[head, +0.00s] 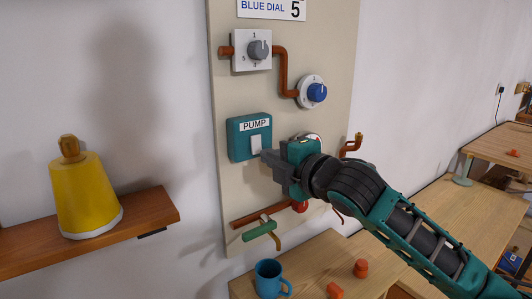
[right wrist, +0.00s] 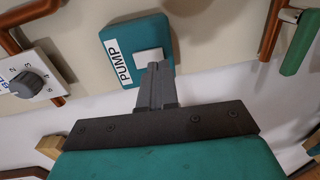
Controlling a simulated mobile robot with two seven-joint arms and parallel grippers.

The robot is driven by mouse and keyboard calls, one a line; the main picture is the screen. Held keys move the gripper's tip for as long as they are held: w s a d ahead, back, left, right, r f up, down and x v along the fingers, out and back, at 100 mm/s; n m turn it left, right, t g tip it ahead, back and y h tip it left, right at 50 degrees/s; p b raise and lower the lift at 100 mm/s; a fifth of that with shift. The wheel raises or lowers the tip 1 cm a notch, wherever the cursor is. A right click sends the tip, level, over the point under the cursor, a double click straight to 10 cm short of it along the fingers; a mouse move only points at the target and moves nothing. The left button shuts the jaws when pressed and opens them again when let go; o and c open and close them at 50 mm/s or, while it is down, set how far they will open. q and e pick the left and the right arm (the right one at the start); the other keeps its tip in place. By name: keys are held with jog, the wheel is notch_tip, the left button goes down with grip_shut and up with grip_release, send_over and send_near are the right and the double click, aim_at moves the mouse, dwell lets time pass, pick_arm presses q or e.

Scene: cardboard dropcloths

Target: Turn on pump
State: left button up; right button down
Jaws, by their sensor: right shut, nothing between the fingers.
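The pump switch is a teal box (head: 237,141) labelled PUMP on the beige wall panel, with a white rocker (head: 256,145) low on its face. The box also shows in the right wrist view (right wrist: 122,38), with the white rocker (right wrist: 150,56) beside the label. My right gripper (head: 266,155) is shut and empty, its fingertips at the lower edge of the rocker. In the right wrist view the closed fingertips (right wrist: 155,68) overlap the rocker's edge; I cannot tell whether they press it. My left gripper is not in view.
The panel (head: 228,98) also carries a grey dial (head: 258,50), a blue dial (head: 317,92), copper pipes and a green-handled valve (head: 259,231). A yellow bell-shaped object (head: 85,195) stands on a shelf at left. A blue mug (head: 268,279) stands on the table below.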

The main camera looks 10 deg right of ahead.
aim_at(257, 145)
jog(key=shift+x, duration=1.2)
jog(key=shift+w+f+t+b, duration=0.1)
jog(key=shift+f+t+b, duration=0.25)
jog(key=shift+b, duration=0.65)
jog(key=shift+r, duration=0.35)
jog(key=shift+p, duration=0.3)
